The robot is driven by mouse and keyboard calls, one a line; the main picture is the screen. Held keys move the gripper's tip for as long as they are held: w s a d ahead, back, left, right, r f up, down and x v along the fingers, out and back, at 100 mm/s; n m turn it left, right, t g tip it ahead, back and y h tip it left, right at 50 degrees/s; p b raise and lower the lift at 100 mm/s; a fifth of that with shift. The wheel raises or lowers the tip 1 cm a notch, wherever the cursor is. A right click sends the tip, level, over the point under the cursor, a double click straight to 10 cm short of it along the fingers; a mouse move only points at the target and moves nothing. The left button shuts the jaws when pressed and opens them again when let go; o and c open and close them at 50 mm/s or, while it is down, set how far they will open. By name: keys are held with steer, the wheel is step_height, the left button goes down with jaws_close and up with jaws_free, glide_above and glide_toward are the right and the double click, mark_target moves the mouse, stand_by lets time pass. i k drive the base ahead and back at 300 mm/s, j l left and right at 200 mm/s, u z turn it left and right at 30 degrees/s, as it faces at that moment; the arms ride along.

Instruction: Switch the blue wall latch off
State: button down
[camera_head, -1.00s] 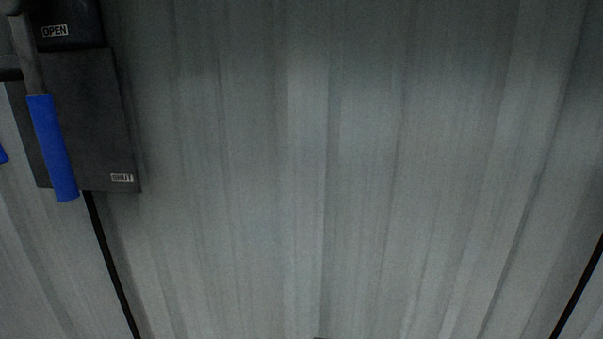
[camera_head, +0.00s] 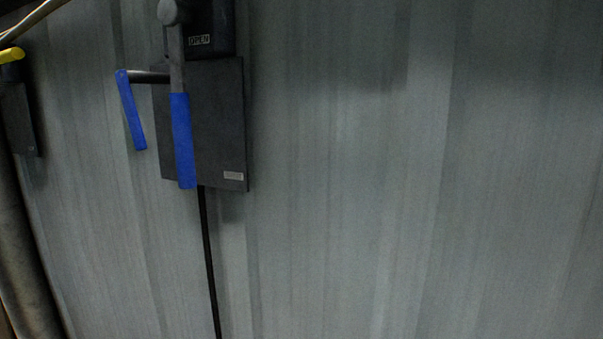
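The blue wall latch (camera_head: 183,140) is on a dark box on the corrugated wall, left of centre. Its grey lever hangs down from a round pivot near the top edge, with a blue sleeve on its lower part. A second blue-sleeved bar (camera_head: 133,110) hangs just to the left, joined to a dark horizontal rod. A label reading OPEN (camera_head: 199,40) is at the top of the box. A small pale label (camera_head: 233,176) is at the lower right, too blurred to read now. My gripper is not in view.
A yellow-handled dark box (camera_head: 18,100) is on the wall at the far left, beside a thick vertical pipe (camera_head: 20,250). A black cable (camera_head: 209,265) runs down from the latch box. The corrugated wall (camera_head: 420,180) to the right is bare.

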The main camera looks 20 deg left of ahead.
mark_target(123, 78)
steer(key=j+u, duration=0.15)
steer(key=u, duration=0.8)
